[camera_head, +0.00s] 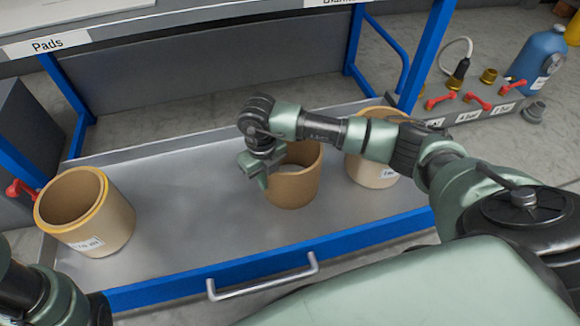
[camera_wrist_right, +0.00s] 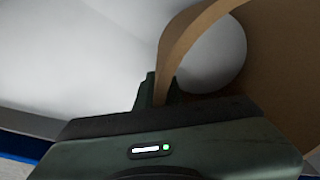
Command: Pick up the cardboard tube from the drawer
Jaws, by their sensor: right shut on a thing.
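Three short, wide brown cardboard tubes are in the metal drawer (camera_head: 190,230): a left one (camera_head: 112,228), a middle one (camera_head: 296,187) and a right one (camera_head: 372,172), partly behind my right arm. My right gripper (camera_head: 262,174) is at the left side of the middle tube, with its jaws shut on that tube's wall. The right wrist view shows the tube's curved wall (camera_wrist_right: 185,45) running down between the fingers (camera_wrist_right: 158,92). The tube looks upright; I cannot tell whether it is clear of the drawer floor. My left arm shows at the lower left, its gripper out of view.
The drawer has a blue front with a metal handle (camera_head: 262,285). Blue frame posts (camera_head: 428,50) rise behind it. Red valve levers (camera_head: 478,100) and a blue jug (camera_head: 541,58) stand at the right. Bare drawer floor lies between the left and middle tubes.

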